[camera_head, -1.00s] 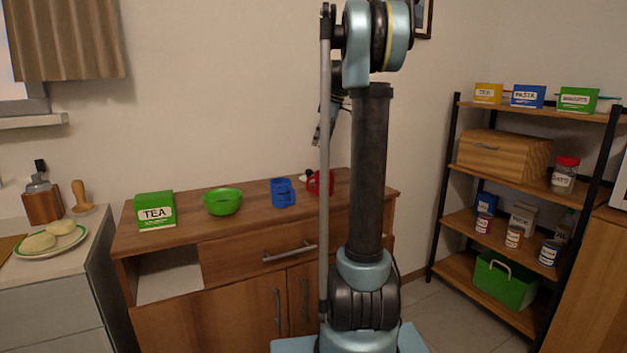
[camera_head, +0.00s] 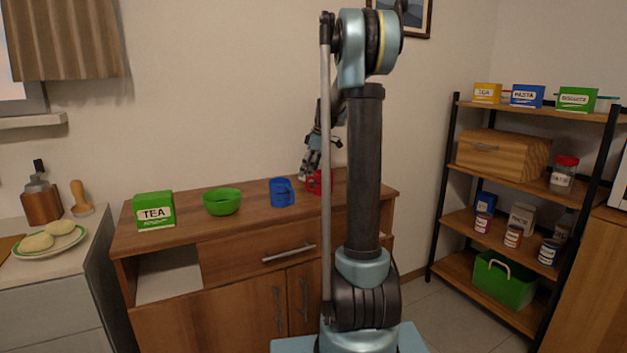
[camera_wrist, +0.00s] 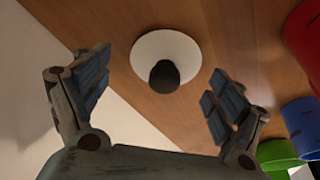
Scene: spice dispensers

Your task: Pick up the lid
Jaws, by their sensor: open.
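The lid (camera_wrist: 185,47) lies on the wooden cabinet top in the wrist view, a white disc with a dark round knob (camera_wrist: 164,77) facing my gripper. My gripper (camera_wrist: 158,90) is open and empty, with one finger on each side of the knob's line and the lid beyond the fingertips. In the head view my gripper (camera_head: 305,172) hangs low over the cabinet top, near the red mug. The lid is hidden there behind my gripper.
On the cabinet top (camera_head: 250,225), a red mug (camera_head: 318,183), blue mug (camera_head: 281,192), green bowl (camera_head: 222,201) and green tea box (camera_head: 154,210) stand in a row. The wall is behind. A loaded shelf (camera_head: 470,225) is at right.

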